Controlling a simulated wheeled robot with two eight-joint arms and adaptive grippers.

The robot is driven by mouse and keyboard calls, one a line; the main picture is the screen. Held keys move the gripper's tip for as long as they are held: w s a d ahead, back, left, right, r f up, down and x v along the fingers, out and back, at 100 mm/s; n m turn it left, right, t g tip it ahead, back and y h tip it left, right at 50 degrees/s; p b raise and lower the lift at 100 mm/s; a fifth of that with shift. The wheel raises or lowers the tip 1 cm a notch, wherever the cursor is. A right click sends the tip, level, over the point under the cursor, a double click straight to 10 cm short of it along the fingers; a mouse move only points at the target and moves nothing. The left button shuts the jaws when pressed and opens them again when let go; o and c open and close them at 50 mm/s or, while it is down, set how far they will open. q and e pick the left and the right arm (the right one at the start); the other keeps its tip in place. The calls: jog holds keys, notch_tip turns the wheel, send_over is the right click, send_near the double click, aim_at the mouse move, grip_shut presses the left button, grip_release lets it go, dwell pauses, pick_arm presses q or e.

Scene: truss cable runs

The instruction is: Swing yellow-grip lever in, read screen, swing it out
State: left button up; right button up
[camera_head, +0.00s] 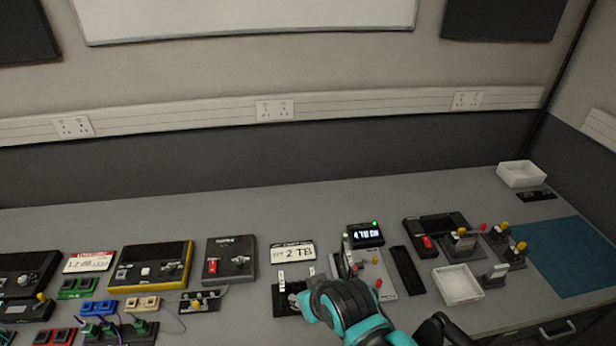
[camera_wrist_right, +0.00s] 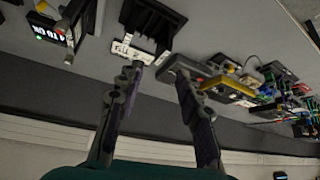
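A small black screen (camera_head: 366,235) is lit with white text and a green dot; the text is too small to read surely. It also shows in the right wrist view (camera_wrist_right: 47,32). Below it stands a light grey panel (camera_head: 388,286) with upright pale levers and small red and yellow knobs. A yellow knob (camera_head: 376,260) sits on it; I cannot tell if this is the lever's grip. More yellow grips (camera_head: 521,246) stand on fixtures to the right. My right gripper (camera_wrist_right: 158,72) is open and empty, by a black fixture (camera_wrist_right: 155,20) with white tags. My left gripper is not in view.
A white tray (camera_head: 459,285) and a black strip (camera_head: 407,270) lie right of the panel. A white "2 TB" sign (camera_head: 293,252) stands behind the black fixture. Several devices, including a yellow-edged box (camera_head: 150,266), crowd the left.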

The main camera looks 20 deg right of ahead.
jog(key=n+g+b, duration=0.1)
jog(key=g+b, duration=0.1)
jog(key=g, duration=0.1)
send_near(376, 258)
jog(key=f, duration=0.2)
jog(key=shift+y, duration=0.3)
jog(key=b+x, duration=0.1)
jog(key=x, duration=0.3)
jog(key=b+x, duration=0.1)
jog(key=x, duration=0.2)
jog(key=shift+w+d+b, duration=0.2)
jog(key=shift+w+b, duration=0.1)
jog(key=shift+w, duration=0.05)
grip_shut()
